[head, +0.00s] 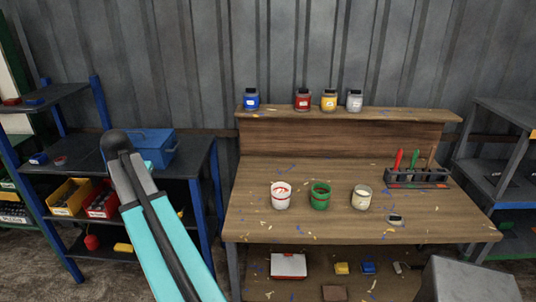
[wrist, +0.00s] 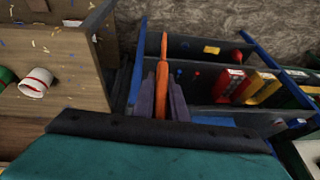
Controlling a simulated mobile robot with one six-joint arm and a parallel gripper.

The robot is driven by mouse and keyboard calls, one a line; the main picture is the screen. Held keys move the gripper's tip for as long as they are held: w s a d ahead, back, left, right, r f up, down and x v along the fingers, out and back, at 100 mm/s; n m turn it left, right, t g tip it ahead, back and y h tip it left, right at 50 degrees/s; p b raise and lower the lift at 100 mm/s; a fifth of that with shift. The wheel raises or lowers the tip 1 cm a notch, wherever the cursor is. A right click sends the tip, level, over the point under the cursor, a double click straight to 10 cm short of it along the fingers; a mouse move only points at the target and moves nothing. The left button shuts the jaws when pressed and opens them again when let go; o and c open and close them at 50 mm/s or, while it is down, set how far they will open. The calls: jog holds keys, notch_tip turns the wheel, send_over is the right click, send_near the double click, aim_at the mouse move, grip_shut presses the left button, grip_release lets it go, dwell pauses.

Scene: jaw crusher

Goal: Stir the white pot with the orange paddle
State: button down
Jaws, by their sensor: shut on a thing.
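My gripper (wrist: 162,88) is shut on the orange paddle (wrist: 162,70), which sticks out beyond the fingers in the wrist view.
A tool rack (head: 417,179) with red, green and brown handles stands at the right of the workbench (head: 300,232). Several jars, one blue (head: 251,100), stand on its upper ledge. A shelf at left bears a blue toolbox (head: 150,147) and bins.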

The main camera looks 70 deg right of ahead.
jog(key=s+d+m+g, duration=0.1)
jog(key=s+d+m, duration=0.45)
jog(key=d, duration=0.75)
jog(key=s+d+m+g+p, duration=0.3)
jog(key=s+d+m, duration=0.9)
jog(key=s+d, duration=1.5)
jog(key=s+g, duration=0.1)
jog(key=s, duration=0.2)
jog(key=shift+s+d+g, duration=0.15)
jog(key=shift+d+g, duration=0.25)
jog(key=shift+a+f+m, duration=0.1)
jog(key=shift+m, duration=0.15)
notch_tip(320, 180, down, 14)
jog(key=b, duration=0.6)
jog(key=shift+b, duration=0.35)
